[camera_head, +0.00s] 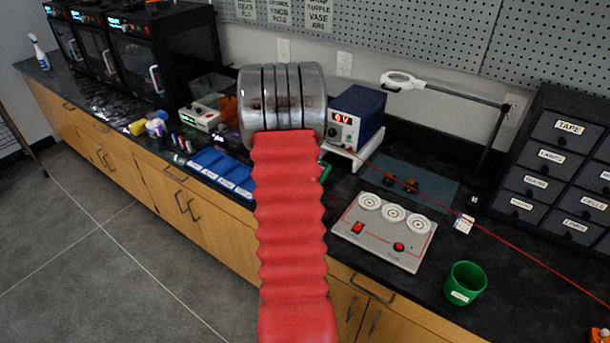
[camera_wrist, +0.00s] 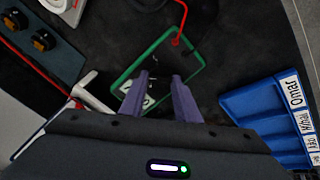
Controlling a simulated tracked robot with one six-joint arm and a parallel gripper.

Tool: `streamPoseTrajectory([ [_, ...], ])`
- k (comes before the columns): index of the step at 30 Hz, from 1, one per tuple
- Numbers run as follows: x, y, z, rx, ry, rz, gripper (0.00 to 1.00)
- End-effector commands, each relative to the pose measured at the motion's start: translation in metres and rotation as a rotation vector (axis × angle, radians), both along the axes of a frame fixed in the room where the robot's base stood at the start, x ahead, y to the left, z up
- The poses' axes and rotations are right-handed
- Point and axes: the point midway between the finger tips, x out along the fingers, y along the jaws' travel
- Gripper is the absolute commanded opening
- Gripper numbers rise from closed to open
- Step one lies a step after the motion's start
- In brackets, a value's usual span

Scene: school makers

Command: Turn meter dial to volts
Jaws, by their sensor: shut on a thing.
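The meter (camera_wrist: 158,60) is a dark-faced box with a green rim in the wrist view, lying on the black counter. A red lead (camera_wrist: 183,20) runs to its far corner. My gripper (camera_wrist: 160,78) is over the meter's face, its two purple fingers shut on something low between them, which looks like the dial. The dial itself and its pointer are mostly hidden by the fingers; white markings show between them. I cannot read the setting. In the head view my arm hides the gripper and most of the meter; a bit of green edge (camera_head: 325,171) shows beside the arm.
A blue power supply (camera_head: 355,116) stands on a white stand behind the meter. Blue labelled trays (camera_wrist: 265,115) lie close by. A grey panel with round gauges (camera_head: 384,231), a green cup (camera_head: 464,283) and dark drawers (camera_head: 557,132) are to the right. A red wire crosses the counter.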

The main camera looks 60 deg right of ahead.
Motion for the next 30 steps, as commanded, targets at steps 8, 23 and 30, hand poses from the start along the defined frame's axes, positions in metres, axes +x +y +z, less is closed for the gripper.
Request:
streamPoseTrajectory([
  [8,0.0,0.0001,0.0009,-0.008,-0.049,-0.111,0.07],
  [23,-0.0004,-0.0001,0.001,-0.01,-0.06,-0.136,0.07],
  [30,-0.0008,-0.0002,0.0007,-0.009,-0.06,-0.135,0.45],
])
